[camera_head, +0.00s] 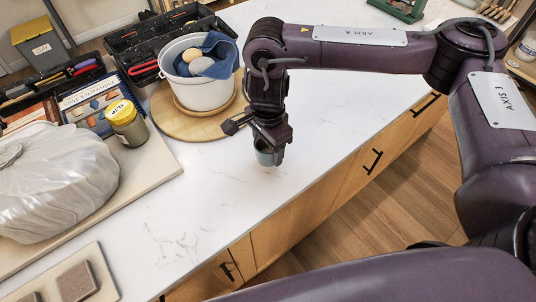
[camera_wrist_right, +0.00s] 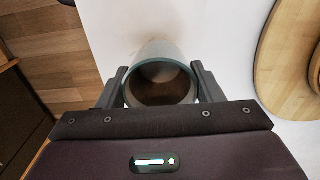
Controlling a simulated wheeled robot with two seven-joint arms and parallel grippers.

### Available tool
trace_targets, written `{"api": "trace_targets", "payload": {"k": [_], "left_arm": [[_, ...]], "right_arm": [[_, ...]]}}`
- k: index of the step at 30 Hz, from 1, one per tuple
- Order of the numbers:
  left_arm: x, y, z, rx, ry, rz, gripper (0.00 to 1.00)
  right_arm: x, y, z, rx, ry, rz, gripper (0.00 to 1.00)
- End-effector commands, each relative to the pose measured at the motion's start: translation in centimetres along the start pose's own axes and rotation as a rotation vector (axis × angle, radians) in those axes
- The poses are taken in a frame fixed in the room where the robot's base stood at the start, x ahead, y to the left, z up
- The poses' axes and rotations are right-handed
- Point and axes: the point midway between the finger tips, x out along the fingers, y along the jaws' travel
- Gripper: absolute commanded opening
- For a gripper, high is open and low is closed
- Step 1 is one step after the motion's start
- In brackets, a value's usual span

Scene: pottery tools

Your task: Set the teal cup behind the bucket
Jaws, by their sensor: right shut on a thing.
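The teal cup (camera_head: 267,156) is at my right gripper (camera_head: 268,146), over the white counter near its front edge, to the right of the bucket. In the right wrist view the cup (camera_wrist_right: 160,52) sits between the two fingers of the right gripper (camera_wrist_right: 160,88), its round mouth facing the camera; the gripper is shut on it. I cannot tell whether the cup touches the counter. The white bucket (camera_head: 200,93) stands on a round wooden board (camera_head: 187,127), with a blue cloth (camera_head: 222,52) and rounded lumps in it. My left gripper is not in view.
Behind the bucket is an open black toolbox (camera_head: 128,45). A yellow-lidded jar (camera_head: 127,123) and a plastic-wrapped lump (camera_head: 55,180) are at left. The board's edge (camera_wrist_right: 268,75) lies right of the cup in the wrist view. The counter's middle front (camera_head: 200,205) is clear.

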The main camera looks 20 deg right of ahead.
Motion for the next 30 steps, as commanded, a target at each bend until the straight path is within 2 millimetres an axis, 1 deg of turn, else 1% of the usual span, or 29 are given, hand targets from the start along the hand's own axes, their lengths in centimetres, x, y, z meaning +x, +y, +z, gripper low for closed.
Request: {"api": "trace_targets", "payload": {"k": [4,9,12,20,24,25,29,30], "left_arm": [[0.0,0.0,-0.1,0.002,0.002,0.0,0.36],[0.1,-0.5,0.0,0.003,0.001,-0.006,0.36],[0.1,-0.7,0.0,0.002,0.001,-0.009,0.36],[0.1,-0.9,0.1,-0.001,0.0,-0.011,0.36],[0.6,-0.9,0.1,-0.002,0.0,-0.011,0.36],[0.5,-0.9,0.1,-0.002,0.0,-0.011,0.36],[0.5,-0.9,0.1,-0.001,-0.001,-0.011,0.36],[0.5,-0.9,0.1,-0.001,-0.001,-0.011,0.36]], "right_arm": [[1.0,0.0,0.0,0.0,-0.001,0.001,0.35],[3.4,0.1,0.1,0.0,-0.002,0.003,0.35],[4.1,0.0,0.0,0.001,-0.001,0.001,0.35],[4.2,0.0,0.0,-0.001,0.001,-0.001,0.35],[4.7,0.0,0.0,-0.001,0.001,-0.001,0.35],[4.5,0.0,0.0,-0.001,0.001,-0.001,0.63],[4.5,0.0,0.0,-0.001,0.001,0.0,0.8],[4.5,0.0,0.0,-0.001,0.001,0.0,0.82]]}}
